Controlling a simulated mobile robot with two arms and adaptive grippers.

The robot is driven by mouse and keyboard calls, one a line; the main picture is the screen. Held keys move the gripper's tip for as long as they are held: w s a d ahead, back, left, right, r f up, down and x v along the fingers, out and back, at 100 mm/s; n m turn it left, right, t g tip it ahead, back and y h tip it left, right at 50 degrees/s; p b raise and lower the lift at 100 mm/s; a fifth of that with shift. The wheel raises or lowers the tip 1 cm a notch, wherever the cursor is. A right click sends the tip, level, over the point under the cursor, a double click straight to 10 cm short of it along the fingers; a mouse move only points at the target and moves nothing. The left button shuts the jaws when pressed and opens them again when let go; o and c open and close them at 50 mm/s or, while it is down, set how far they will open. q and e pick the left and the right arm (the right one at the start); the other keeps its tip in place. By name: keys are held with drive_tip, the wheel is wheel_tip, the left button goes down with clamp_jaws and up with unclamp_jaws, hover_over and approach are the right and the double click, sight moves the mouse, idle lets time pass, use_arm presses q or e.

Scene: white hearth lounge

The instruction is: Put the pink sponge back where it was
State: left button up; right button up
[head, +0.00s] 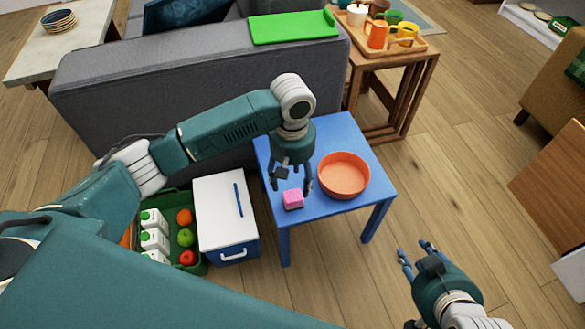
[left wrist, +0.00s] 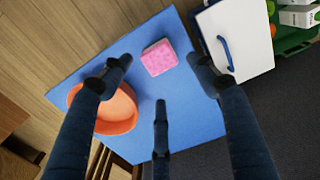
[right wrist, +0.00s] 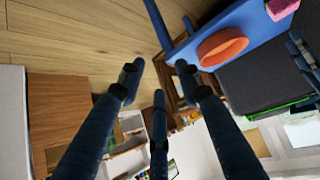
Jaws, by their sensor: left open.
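The pink sponge (head: 293,199) lies on the blue table (head: 340,130), near its front left edge, left of the orange bowl (head: 343,175). My left gripper (head: 291,186) is open and points down above the table, at the sponge. In the left wrist view the sponge (left wrist: 159,57) sits between the spread fingers and looks free of them; the bowl (left wrist: 117,112) is partly behind one finger. My right gripper (head: 418,252) is open and empty over the floor, right of the table. The right wrist view shows part of the sponge (right wrist: 281,8) at its top edge.
A white-lidded cooler (head: 223,205) and a green crate (head: 185,270) with cartons and fruit stand left of the table. A grey sofa (head: 190,75) stands behind, with a green board (head: 292,27) on it. A wooden side table (head: 402,70) holds a tray of mugs.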

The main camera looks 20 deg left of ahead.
use_arm(q)
drive_tip(key=s+d+f+m+t+h, duration=0.2)
drive_tip(key=s+d+m+h, duration=0.3)
drive_tip(key=s+d, duration=0.45)
drive_tip(key=s+a+m+t+y, duration=0.3)
drive_tip(key=s+a, duration=0.6)
drive_tip(key=a, duration=0.4)
drive_tip(key=shift+a+r+m+t+y+p, duration=0.15)
drive_tip(key=shift+a+m+t+y+p, duration=0.25)
drive_tip(key=shift+y, duration=0.3)
use_arm(e)
drive_tip(key=s+d+f+g+h, duration=0.1)
drive_tip(key=s+d+f+g, duration=0.1)
drive_tip(key=s, duration=0.4)
drive_tip(key=shift+f+g, duration=0.5)
drive_tip(key=shift+f, duration=0.1)
use_arm(q)
drive_tip(key=shift+d+p, duration=0.1)
drive_tip(key=shift+p, duration=0.25)
use_arm(e)
drive_tip(key=shift+s, duration=0.2)
